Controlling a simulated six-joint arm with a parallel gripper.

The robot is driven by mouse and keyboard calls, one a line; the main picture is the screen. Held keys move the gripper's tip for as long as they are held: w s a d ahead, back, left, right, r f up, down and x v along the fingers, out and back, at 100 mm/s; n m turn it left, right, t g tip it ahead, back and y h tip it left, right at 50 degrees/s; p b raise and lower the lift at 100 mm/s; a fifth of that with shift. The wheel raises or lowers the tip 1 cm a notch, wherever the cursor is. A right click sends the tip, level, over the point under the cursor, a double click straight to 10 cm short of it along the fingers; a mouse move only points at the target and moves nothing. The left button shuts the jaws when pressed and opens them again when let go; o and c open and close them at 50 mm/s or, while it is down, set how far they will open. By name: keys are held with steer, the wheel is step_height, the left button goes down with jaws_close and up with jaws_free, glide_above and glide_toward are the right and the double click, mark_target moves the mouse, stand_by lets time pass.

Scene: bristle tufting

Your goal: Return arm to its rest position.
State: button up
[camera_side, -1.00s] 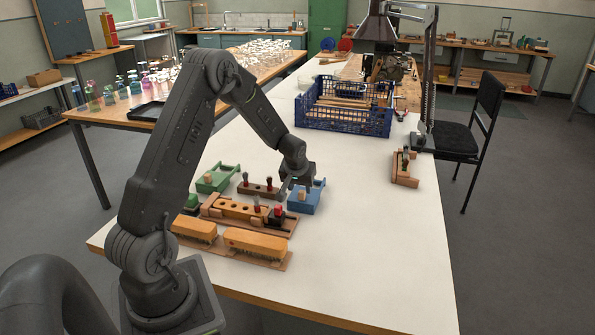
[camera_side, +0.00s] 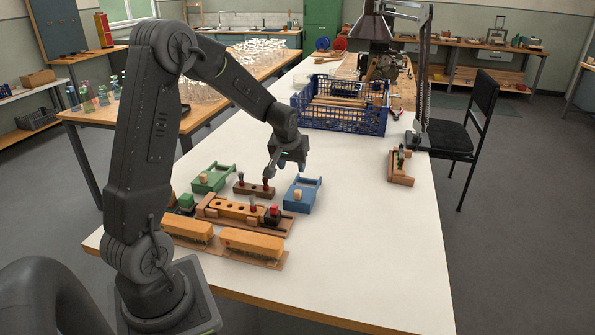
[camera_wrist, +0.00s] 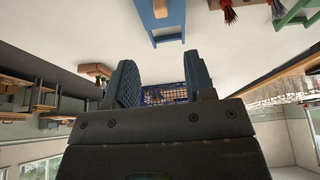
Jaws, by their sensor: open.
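My gripper (camera_side: 274,166) is raised above the white table (camera_side: 370,240), over the row of fixtures. In the wrist view its two fingers (camera_wrist: 162,82) stand apart with nothing between them. Below it a dark brown block (camera_side: 253,190) holds upright tufts. A blue tray (camera_side: 302,194) with a small wooden block stands to its right, and a green tray (camera_side: 213,178) to its left. The blue tray also shows in the wrist view (camera_wrist: 165,37). In front, a wooden holder with a row of holes (camera_side: 233,211) carries red and dark pieces at its right end.
Two orange brush blocks with bristles (camera_side: 250,244) lie along the front of the fixtures. A blue crate (camera_side: 340,118) stands behind, and a small wooden stand (camera_side: 400,169) sits at the right. A lamp on a column (camera_side: 372,30) rises at the back. The right middle of the table is clear.

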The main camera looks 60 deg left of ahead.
steer(key=s+d+r+m+t+h, duration=0.1)
steer(key=s+d+r+m, duration=0.35)
steer(key=d+r, duration=0.75)
steer(key=s+d+r+m+t+h, duration=0.1)
steer(key=s+d+m, duration=0.3)
steer(key=s+d, duration=1)
steer(key=shift+s+d+r+h, duration=0.2)
steer(key=shift+s+d+h, duration=0.1)
steer(key=shift+s+h, duration=0.35)
steer(key=shift+m, duration=0.25)
